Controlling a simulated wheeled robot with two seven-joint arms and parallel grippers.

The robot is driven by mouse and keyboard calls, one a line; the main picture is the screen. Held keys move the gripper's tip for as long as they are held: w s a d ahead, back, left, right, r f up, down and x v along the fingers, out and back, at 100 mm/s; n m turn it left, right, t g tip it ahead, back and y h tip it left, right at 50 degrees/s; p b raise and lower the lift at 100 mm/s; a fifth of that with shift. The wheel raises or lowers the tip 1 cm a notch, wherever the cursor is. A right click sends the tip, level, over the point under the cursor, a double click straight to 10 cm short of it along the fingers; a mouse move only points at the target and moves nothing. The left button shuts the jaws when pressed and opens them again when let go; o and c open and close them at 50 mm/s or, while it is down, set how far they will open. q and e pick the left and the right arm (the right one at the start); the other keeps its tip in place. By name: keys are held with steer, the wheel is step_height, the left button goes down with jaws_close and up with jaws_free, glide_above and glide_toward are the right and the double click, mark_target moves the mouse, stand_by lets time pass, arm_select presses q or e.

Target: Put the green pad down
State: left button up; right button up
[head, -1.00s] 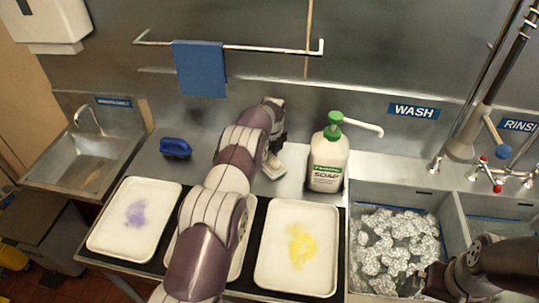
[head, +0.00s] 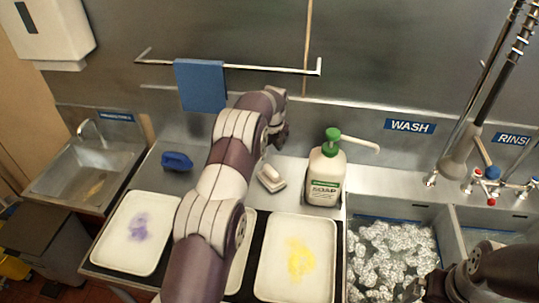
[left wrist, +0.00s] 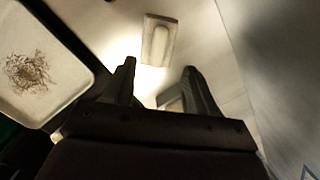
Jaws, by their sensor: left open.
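A pale scrubbing pad with a raised handle (head: 270,178) lies on the steel counter, left of the soap bottle. No green shows on its visible top; its underside is hidden. It also shows in the left wrist view (left wrist: 157,42), beyond my fingertips and apart from them. My left gripper (left wrist: 160,72) is open with nothing between its fingertips. In the head view it is partly hidden behind my forearm, above the pad. My right gripper (head: 418,287) is dark and partly cut off at the lower right; its jaws are unclear.
A blue brush (head: 177,161) stands at the back left. A soap bottle (head: 325,177) stands right of the pad. Trays with purple (head: 117,257) and yellow (head: 272,290) stains lie in front, another mostly behind my arm. A sink (head: 350,210) lies right.

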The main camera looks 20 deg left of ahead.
arm_select(q)
steer(key=s+d+r+n, duration=0.4)
steer(key=s+n, duration=0.2)
steer(key=s+d+r+n, duration=0.4)
steer(key=s+n, duration=0.2)
steer(key=s, duration=0.1)
steer(key=s+d+r+n+h, duration=0.1)
steer(key=s+d+n, duration=0.1)
steer(key=s+n, duration=0.6)
steer(key=s+d+n, duration=0.3)
steer(key=s, duration=1)
steer(key=shift+n, duration=0.4)
steer(key=f+b, duration=0.5)
steer(key=shift+w+a+f, duration=0.25)
steer(key=shift+w+a, duration=0.05)
arm_select(e)
step_height(320, 180, down, 4)
steer(key=shift+w+f, duration=0.15)
arm_select(q)
steer(key=shift+s, duration=0.1)
